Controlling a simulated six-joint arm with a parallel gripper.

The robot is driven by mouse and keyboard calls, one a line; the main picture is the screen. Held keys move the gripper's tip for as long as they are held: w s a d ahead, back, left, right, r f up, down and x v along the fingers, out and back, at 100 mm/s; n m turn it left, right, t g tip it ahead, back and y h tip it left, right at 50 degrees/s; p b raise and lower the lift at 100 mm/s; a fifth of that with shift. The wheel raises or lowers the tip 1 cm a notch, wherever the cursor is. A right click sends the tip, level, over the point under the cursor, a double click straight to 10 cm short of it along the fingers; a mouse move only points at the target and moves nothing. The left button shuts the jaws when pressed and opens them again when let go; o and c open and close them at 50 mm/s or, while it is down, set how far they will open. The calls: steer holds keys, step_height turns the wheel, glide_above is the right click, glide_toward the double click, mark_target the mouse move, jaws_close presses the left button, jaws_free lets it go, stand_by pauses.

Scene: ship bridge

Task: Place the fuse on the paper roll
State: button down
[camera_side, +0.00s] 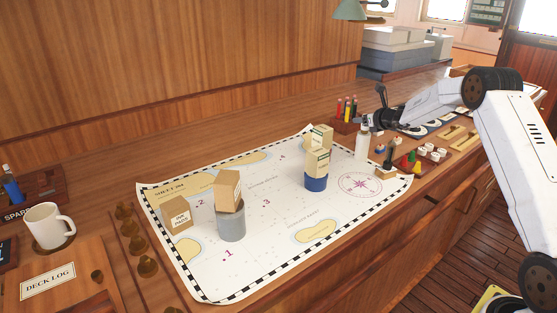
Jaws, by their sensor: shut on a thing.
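The fuse (362,142) appears to be the pale upright cylinder at the right of the chart, but the view is too small to be sure. My gripper (371,120) reaches in from the right and is shut on its top end. I cannot tell whether its bottom touches the surface. I cannot tell which thing is the paper roll. A grey cylinder (231,223) stands on the chart with a brown box (227,188) on top. A blue cylinder (316,184) stands to its right with a cream box (317,162) on top.
The chart (265,260) lies on the wooden counter. Another cream box (322,135) shows behind the blue cylinder, and a brown box (177,215) stands at left. A pencil holder (345,125) and small coloured pieces (405,161) are near my gripper. The chart's front is clear.

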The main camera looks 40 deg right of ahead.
steer(key=shift+f, duration=0.15)
steer(key=shift+c, duration=1.2)
jaws_free()
steer(key=shift+r, duration=0.2)
steer(key=shift+s+a+r, duration=0.1)
steer(key=shift+s+r, duration=0.2)
steer(key=shift+s, duration=0.3)
steer(key=v, duration=1)
steer(key=shift+s, duration=0.3)
steer(key=shift+a, duration=0.1)
